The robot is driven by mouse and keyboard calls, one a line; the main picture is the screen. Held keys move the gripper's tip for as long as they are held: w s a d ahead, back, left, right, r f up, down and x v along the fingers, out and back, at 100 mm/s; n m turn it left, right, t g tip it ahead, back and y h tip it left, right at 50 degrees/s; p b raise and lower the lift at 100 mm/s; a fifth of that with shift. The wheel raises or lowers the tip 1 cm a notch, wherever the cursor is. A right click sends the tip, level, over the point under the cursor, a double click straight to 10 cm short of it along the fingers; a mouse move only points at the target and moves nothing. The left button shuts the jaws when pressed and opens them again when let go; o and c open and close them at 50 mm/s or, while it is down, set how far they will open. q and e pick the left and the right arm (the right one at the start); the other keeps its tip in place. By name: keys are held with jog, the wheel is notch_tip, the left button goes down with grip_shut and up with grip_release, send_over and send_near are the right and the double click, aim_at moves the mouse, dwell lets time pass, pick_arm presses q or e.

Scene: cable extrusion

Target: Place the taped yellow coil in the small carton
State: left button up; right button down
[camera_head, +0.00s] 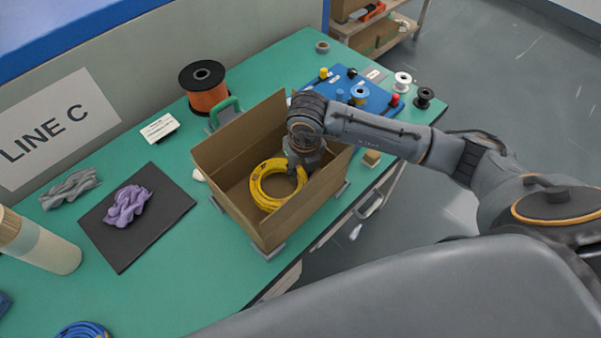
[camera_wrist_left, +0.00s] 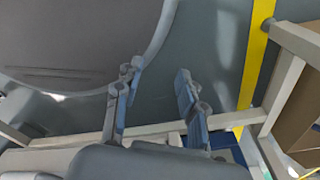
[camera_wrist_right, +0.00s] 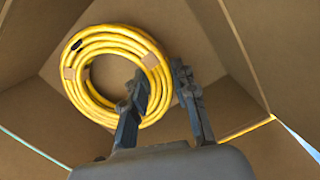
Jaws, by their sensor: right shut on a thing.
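The yellow coil (camera_head: 268,181) is inside the small carton (camera_head: 235,137), whose top is open. In the right wrist view the coil (camera_wrist_right: 90,47) shows bands of brown tape, and the carton walls (camera_wrist_right: 240,100) surround it. My right gripper (camera_head: 301,169) reaches down into the carton at the coil's right side. In the right wrist view its fingers (camera_wrist_right: 156,85) are shut on the coil's rim, one finger inside the ring and one outside. Whether the coil touches the carton floor is hard to tell. My left gripper (camera_wrist_left: 158,85) is open and empty, away from the table.
The green table (camera_head: 180,240) holds an orange spool (camera_head: 205,88) behind the carton and a blue board (camera_head: 375,98) with small spools to its right. A black mat (camera_head: 165,225) with a purple twisted bundle (camera_head: 128,205) lies left. A blue coil (camera_head: 83,330) is at the front left.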

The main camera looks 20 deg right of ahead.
notch_tip(320, 180, down, 2)
jog(key=shift+f, duration=0.1)
jog(key=c, duration=1.1)
grip_release()
jog(key=shift+f, duration=0.1)
jog(key=shift+o, duration=0.2)
jog(key=shift+r, duration=0.35)
notch_tip(320, 180, up, 12)
jog(key=s+b, duration=0.1)
jog(key=shift+s+f, duration=0.25)
